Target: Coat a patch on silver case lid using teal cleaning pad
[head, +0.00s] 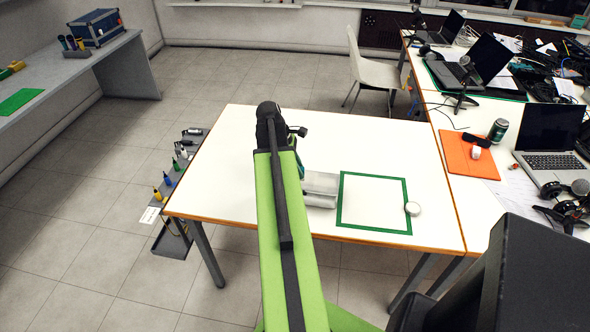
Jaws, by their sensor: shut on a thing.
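The silver case (321,188) lies on the white table, just right of my green arm, which hides its left part. My gripper (293,146) is at the far end of the arm, over the table by the case's back left side. It is mostly hidden behind the arm's dark end. A small teal bit (299,165), which looks like the cleaning pad, shows at the gripper, and the gripper is shut on it. I cannot tell whether the pad touches the lid. No coated patch can be made out from here.
An adjoining desk holds laptops, an orange mat (460,160) and a can (498,130). The table's left side is clear.

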